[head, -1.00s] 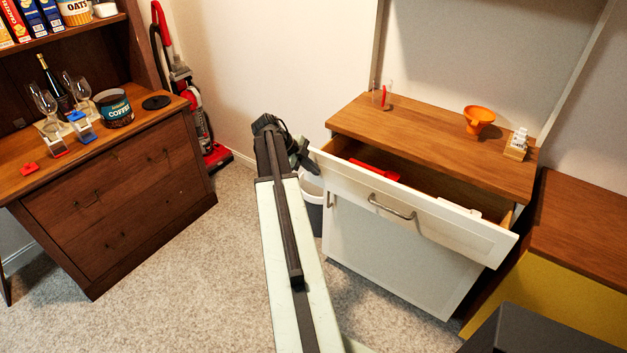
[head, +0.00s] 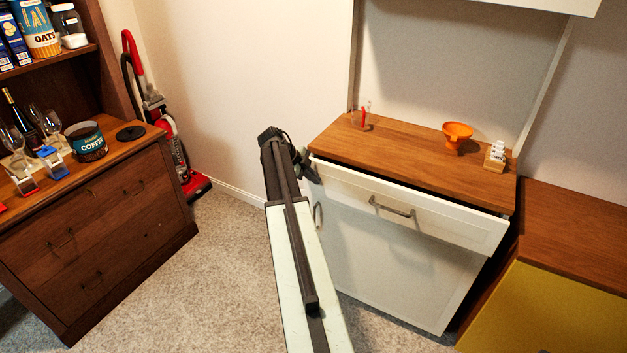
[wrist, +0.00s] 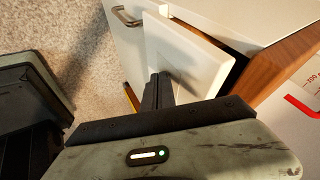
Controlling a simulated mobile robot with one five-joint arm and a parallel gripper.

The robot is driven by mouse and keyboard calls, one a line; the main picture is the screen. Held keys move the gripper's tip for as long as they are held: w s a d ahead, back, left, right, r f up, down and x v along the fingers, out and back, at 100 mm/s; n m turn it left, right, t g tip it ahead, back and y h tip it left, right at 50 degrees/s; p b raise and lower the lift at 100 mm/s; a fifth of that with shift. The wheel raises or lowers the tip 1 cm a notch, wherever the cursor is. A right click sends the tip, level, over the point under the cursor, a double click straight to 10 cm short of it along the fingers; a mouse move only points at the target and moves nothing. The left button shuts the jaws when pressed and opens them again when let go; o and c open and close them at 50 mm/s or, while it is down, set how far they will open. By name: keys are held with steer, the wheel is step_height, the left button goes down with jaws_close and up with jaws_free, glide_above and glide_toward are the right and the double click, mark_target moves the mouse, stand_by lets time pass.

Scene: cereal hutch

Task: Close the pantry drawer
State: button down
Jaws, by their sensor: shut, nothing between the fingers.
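The pantry drawer (head: 440,218) has a white front with a metal handle (head: 391,207) and sits under the wooden top of the white cabinet. In the head view it stands out only a little, with a narrow dark gap below the counter edge. In the head view my arm hides part of the gripper, near the drawer's left end.
The wooden counter (head: 400,152) holds an orange funnel (head: 456,136) and a small rack of white items (head: 496,154). A dark wooden hutch (head: 100,220) stands at the left, a red vacuum (head: 172,145) behind it. The carpet between is clear.

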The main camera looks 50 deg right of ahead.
steer(key=w+a+r+p, duration=0.2)
steer(key=a+r+p, duration=0.6)
steer(key=a, duration=0.1)
steer(key=shift+w, duration=0.3)
